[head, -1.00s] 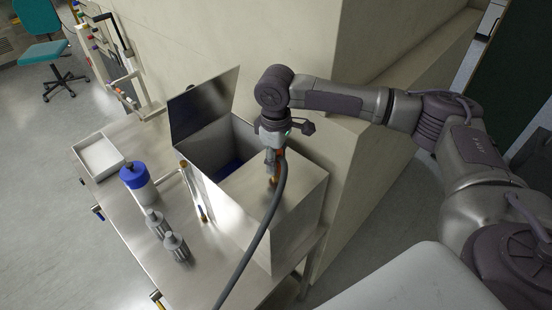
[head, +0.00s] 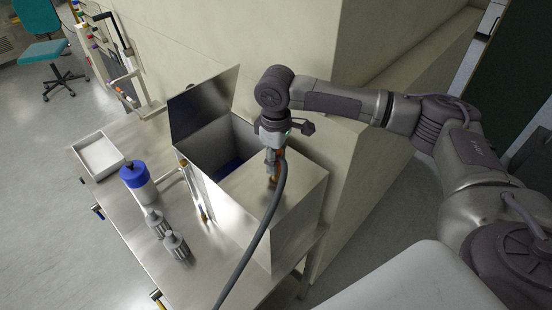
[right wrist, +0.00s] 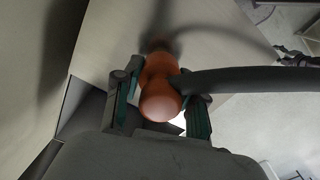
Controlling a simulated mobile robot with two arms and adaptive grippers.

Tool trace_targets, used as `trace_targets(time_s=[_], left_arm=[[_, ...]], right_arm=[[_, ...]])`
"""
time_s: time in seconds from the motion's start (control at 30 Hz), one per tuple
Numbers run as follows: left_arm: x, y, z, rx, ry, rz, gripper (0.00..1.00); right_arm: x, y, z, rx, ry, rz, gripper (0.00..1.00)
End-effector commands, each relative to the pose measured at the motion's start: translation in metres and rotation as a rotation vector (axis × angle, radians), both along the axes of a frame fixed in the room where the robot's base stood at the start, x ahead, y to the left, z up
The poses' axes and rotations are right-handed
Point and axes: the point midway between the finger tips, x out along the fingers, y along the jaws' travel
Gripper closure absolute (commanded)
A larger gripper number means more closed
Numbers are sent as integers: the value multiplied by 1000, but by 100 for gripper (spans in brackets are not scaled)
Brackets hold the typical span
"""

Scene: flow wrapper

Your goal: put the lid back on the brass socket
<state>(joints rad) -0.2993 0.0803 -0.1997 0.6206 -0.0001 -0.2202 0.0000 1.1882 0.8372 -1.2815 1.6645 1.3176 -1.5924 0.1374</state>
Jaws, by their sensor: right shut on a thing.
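My right gripper (head: 271,165) points down over the flat top of the steel box. It is shut on an orange, rounded hose end (right wrist: 160,92) with a dark grey hose (right wrist: 245,80) leaving it to the right. The orange piece also shows below the fingers in the head view (head: 273,183), at or just above the box top. A darker brownish part (right wrist: 158,46) shows at its far end; I cannot tell whether this is the brass socket. I cannot make out a separate small lid for the socket. My left gripper is not in view.
The steel box (head: 293,215) has a raised hinged cover (head: 203,103) over its open bin. On the steel table stand a white tray (head: 77,151), a blue-capped bottle (head: 138,184) and two small grey bottles (head: 176,246). A wall (head: 290,40) rises behind.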

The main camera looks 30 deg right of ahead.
Motion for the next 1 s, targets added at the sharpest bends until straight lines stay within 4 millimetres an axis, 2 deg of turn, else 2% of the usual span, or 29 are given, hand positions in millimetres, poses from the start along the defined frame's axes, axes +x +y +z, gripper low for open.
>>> trace_targets(time_s=[0.23, 0.27, 0.43, 0.63, 0.67, 0.8, 1.0], left_arm=[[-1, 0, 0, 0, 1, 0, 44], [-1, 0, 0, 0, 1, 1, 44], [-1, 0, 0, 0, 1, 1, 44], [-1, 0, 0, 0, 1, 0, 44], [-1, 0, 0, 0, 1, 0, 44], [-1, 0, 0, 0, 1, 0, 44], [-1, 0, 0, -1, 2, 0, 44]], right_arm=[[0, 0, 0, -1, 1, 0, 97], [0, 0, 0, -1, 1, 0, 58], [0, 0, 0, -1, 1, 0, 30], [0, 0, 0, -1, 1, 0, 30], [0, 0, 0, -1, 2, 0, 28], [0, 0, 0, -1, 2, 0, 5], [0, 0, 0, -1, 2, 0, 5]])
